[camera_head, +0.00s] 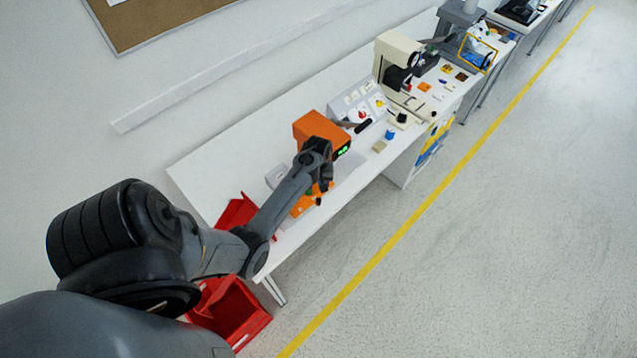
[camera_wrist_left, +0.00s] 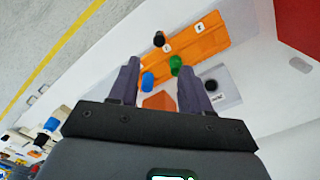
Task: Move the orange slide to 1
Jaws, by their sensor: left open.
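My left gripper (camera_head: 320,182) is over the work table, low near the orange panel (camera_head: 302,206). In the left wrist view its two fingers (camera_wrist_left: 158,70) are apart, with nothing clearly held between them. The orange panel (camera_wrist_left: 202,44) shows beyond the fingertips and carries a black knob (camera_wrist_left: 159,39), a green knob (camera_wrist_left: 176,65) and a blue knob (camera_wrist_left: 148,81). A small orange block (camera_wrist_left: 158,101) shows between the fingers; I cannot tell whether it is the slide. I cannot make out the mark 1. My right gripper is out of view.
An orange box (camera_head: 315,127) with a green display stands just behind the gripper. A grey plate with a black knob (camera_wrist_left: 211,85) lies beside the panel. Red bins (camera_head: 232,310) are at the near end. A switch board (camera_head: 362,105) and cream machine (camera_head: 396,58) stand farther along.

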